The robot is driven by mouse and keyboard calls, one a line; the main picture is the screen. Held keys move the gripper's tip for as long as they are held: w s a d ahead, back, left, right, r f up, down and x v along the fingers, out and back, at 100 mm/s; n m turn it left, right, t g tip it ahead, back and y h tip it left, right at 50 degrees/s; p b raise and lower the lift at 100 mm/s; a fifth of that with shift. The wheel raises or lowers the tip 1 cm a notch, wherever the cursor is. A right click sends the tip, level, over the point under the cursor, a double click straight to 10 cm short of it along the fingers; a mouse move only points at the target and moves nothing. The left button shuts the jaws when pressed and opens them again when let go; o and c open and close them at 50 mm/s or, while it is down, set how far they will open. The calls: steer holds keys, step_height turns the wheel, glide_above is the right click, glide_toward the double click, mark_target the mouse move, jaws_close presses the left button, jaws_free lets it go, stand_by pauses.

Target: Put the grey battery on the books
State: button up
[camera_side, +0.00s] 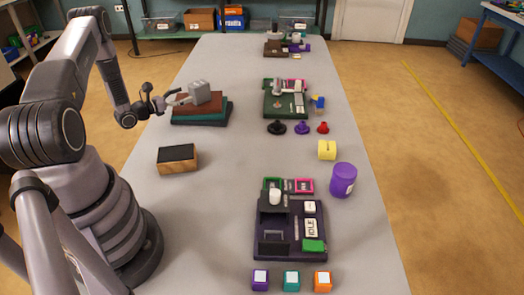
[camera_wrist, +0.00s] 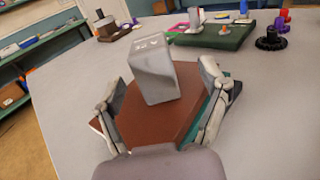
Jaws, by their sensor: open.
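The grey battery (camera_side: 199,92) is a block on top of the stack of books (camera_side: 201,120), which has a brown book uppermost and teal and dark ones below. In the wrist view the battery (camera_wrist: 155,70) rests on the brown cover (camera_wrist: 165,127), slightly tilted in the picture. My gripper (camera_side: 178,99) is at the left side of the battery, over the books. In the wrist view my gripper (camera_wrist: 162,80) has its fingers spread wide, with a gap on both sides of the battery. The underside of the battery is hidden.
A black-topped wooden block (camera_side: 177,158) lies in front of the books. A green board with parts (camera_side: 270,105) stands to the right, with several knobs nearby. A dark board (camera_side: 262,222), a purple cylinder (camera_side: 343,180) and a yellow cube (camera_side: 327,150) are farther forward. The table centre is clear.

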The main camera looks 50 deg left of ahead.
steer(key=w+d+r+m+g+h, duration=0.25)
steer(key=d+r+m+h, duration=0.3)
steer(key=d+r, duration=0.35)
steer(key=w+d+r+m+g+h, duration=0.2)
steer(key=d+r+m+g+h, duration=0.25)
steer(key=d+r+m, duration=0.35)
steer(key=s+d+r+m+g, duration=0.4)
steer(key=d, duration=0.3)
steer(key=s+d+r+m+g, duration=0.3)
steer(key=s+d+r+m, duration=0.15)
steer(key=d, duration=0.25)
steer(key=s+r+m+y, duration=0.3)
steer(key=s+m+y, duration=0.2)
steer(key=s, duration=0.4)
steer(key=s+d+r+m+t+y, duration=0.1)
steer(key=s+r+m+y, duration=0.2)
steer(key=s+m+y, duration=0.3)
steer(key=s+m, duration=0.2)
steer(key=s, duration=0.2)
steer(key=shift+d+r+t, duration=0.15)
steer(key=shift+r+t, duration=0.15)
